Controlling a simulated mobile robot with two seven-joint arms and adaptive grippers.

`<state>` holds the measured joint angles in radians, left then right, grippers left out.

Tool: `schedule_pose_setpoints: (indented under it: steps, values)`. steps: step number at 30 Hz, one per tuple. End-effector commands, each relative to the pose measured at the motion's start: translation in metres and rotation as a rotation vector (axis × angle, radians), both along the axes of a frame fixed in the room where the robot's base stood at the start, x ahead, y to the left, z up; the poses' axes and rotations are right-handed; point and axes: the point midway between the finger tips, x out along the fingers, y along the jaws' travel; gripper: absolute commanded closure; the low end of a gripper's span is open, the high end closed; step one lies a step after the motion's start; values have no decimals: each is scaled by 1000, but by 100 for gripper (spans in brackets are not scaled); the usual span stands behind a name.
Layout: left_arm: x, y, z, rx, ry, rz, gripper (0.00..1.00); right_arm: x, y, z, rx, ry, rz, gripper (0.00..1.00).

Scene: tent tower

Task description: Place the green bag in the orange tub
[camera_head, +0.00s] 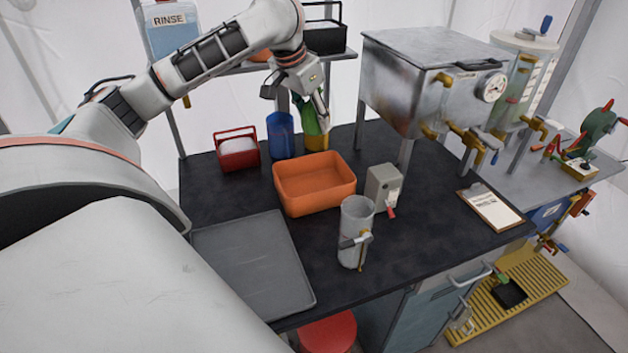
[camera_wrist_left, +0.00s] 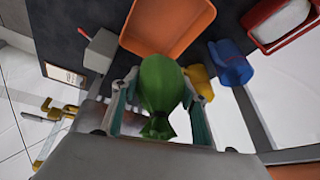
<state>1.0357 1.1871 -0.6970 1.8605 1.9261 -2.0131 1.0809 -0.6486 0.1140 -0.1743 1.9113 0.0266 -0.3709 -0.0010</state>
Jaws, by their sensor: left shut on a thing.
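The green bag (camera_wrist_left: 160,92) is between the fingers of my left gripper (camera_wrist_left: 158,105), which is shut on it. In the head view the left gripper (camera_head: 298,98) is at the back of the black table, with the green bag (camera_head: 308,117) partly hidden behind it. The orange tub (camera_head: 314,184) stands on the table, nearer than the bag, and looks empty. It also shows at the top of the left wrist view (camera_wrist_left: 165,28). The bag is beside the tub, not over it. My right gripper is not in view.
A blue container (camera_head: 280,136) and a yellow one (camera_head: 316,143) stand behind the tub, close to the bag. A red caddy (camera_head: 237,150) is to the left. A grey box (camera_head: 383,187) and a clear cylinder (camera_head: 355,232) stand to the right. A grey tray (camera_head: 252,265) lies in front.

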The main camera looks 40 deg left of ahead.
Motion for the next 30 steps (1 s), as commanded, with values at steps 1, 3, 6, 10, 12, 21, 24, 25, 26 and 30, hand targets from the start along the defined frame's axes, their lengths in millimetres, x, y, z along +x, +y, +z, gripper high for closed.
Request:
schedule_pose_setpoints:
  steps: [1,3,6,10,12,21,24,25,26,30]
  values:
    - [0,1,0,0,-1,1,85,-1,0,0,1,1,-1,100]
    - [0,1,-3,-1,0,2,85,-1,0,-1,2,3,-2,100]
    - [-1,1,-17,0,4,1,85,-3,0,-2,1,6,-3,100]
    - [-2,1,-46,0,6,2,85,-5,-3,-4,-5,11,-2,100]
    - [-2,1,-63,-1,6,2,85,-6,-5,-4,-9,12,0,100]
    - [-2,1,-132,-1,4,3,85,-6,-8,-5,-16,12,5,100]
    - [-1,1,-147,-1,1,2,85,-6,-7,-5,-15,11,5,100]
    - [-1,0,-150,-2,0,1,85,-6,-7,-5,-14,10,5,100]
    - [-1,1,-152,-1,0,2,85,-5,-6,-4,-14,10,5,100]
    - [0,0,-159,-2,-1,1,85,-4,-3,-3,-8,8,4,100]
